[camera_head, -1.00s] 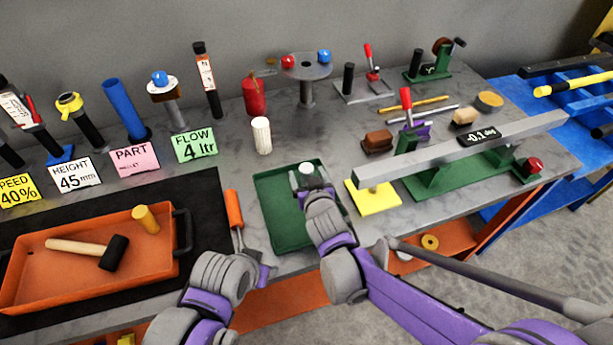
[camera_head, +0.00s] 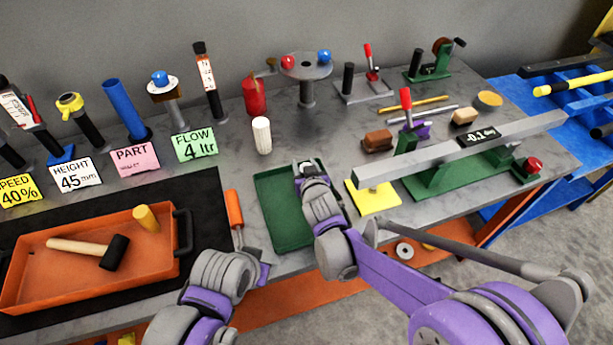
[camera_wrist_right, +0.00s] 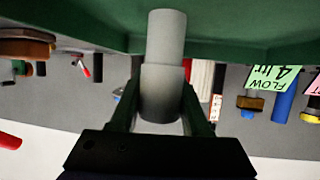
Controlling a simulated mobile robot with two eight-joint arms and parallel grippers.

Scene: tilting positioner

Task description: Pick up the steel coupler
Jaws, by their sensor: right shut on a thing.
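The steel coupler (camera_wrist_right: 166,42) is a plain light-grey stepped cylinder. It sits between the two dark fingers of my right gripper (camera_wrist_right: 162,95), which is shut on it, and its narrower end sticks out past the fingertips toward the green tray (camera_wrist_right: 235,45). In the head view my right gripper (camera_head: 307,166) is over the far right part of the green tray (camera_head: 275,232) and hides the coupler. I cannot tell whether the coupler touches the tray. My left gripper (camera_head: 262,272) is low by the table's front edge, and its fingers are not clear.
A white ribbed cylinder (camera_head: 262,136) stands behind the tray. A yellow plate (camera_head: 372,197) and a long grey beam (camera_head: 450,150) on a green stand are close on the right. An orange-handled tool (camera_head: 234,212) and an orange tray (camera_head: 60,270) lie left.

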